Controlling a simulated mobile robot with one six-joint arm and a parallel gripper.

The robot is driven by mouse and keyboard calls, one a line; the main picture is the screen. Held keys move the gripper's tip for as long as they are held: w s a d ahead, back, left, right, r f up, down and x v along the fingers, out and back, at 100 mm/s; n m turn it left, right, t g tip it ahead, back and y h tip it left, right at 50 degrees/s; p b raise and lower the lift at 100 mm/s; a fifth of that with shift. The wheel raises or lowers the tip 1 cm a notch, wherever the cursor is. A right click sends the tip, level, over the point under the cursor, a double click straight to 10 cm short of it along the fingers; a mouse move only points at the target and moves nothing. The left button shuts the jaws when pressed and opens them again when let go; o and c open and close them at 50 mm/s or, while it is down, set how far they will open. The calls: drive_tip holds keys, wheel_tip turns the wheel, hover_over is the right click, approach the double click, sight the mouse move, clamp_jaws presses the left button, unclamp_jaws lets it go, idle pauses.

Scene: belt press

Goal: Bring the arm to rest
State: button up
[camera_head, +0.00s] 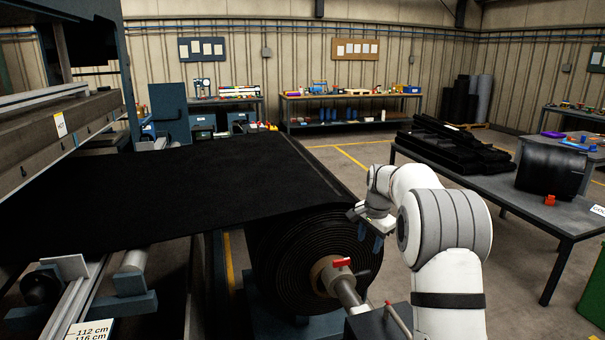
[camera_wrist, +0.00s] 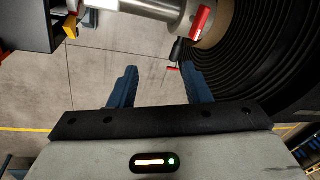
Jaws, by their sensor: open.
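My white arm reaches up from the lower right of the head view, bent, with its wrist beside the right side of the large black belt roll (camera_head: 300,262). My gripper (camera_head: 372,240) hangs from the wrist with its blue fingers pointing down. In the wrist view my gripper (camera_wrist: 160,88) shows two blue fingers spread wide with only floor between them. It is open and empty. The roll's layered side (camera_wrist: 265,70) fills the right of the wrist view. A steel shaft with a red-handled collar (camera_wrist: 178,18) crosses the top, beyond the fingertips.
The black belt (camera_head: 170,185) runs left from the roll into the press (camera_head: 60,125). A grey table (camera_head: 470,178) with black strips and a black roll (camera_head: 552,174) stands at right. Workbenches (camera_head: 350,96) line the back wall. Open floor lies between roll and table.

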drive_tip(key=s+a+r+n, duration=0.2)
drive_tip(key=s+r+n, duration=0.15)
drive_tip(key=s, duration=0.75)
drive_tip(key=s+a+r+n, duration=0.2)
drive_tip(key=s+r, duration=0.2)
drive_tip(key=s, duration=0.7)
drive_tip(key=s+f+n, duration=0.2)
drive_tip(key=s, duration=0.8)
drive_tip(key=s+a+f+n, duration=0.1)
drive_tip(key=s+f+n, duration=0.1)
drive_tip(key=s, duration=0.8)
drive_tip(key=shift+f+n+t, duration=0.2)
drive_tip(key=shift+n+t, duration=0.1)
drive_tip(key=shift+n, duration=0.35)
drive_tip(key=shift+c, duration=0.8)
